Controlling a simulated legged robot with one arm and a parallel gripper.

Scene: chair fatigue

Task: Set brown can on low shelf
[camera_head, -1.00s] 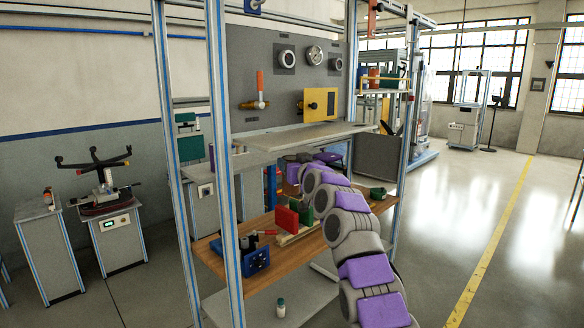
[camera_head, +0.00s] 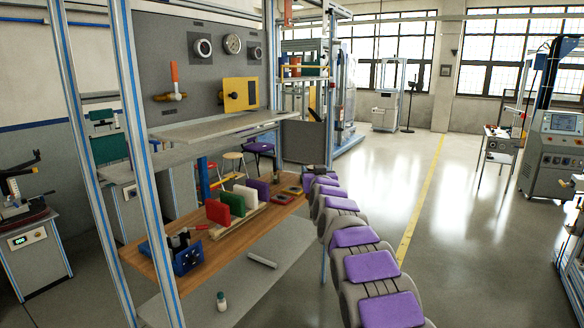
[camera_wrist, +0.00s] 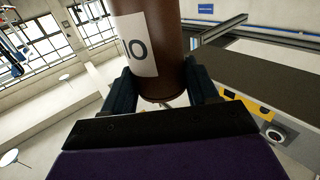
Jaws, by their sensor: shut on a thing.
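The can's top runs out of the picture. In the head view my arm reaches away along the right side of the rack; its far end is small, and I cannot make out the can there. The low shelf (camera_head: 238,285) is the grey board at the rack's bottom. A small white bottle with a green cap (camera_head: 221,301) and a pale bar (camera_head: 262,261) lie on its surface.
Above it is a wooden shelf (camera_head: 265,225) with a blue device (camera_head: 186,257), a red block (camera_head: 217,212), a green block (camera_head: 233,203) and other blocks. Metal posts (camera_head: 150,180) stand at the rack's left. Open floor (camera_head: 400,190) lies to the right.

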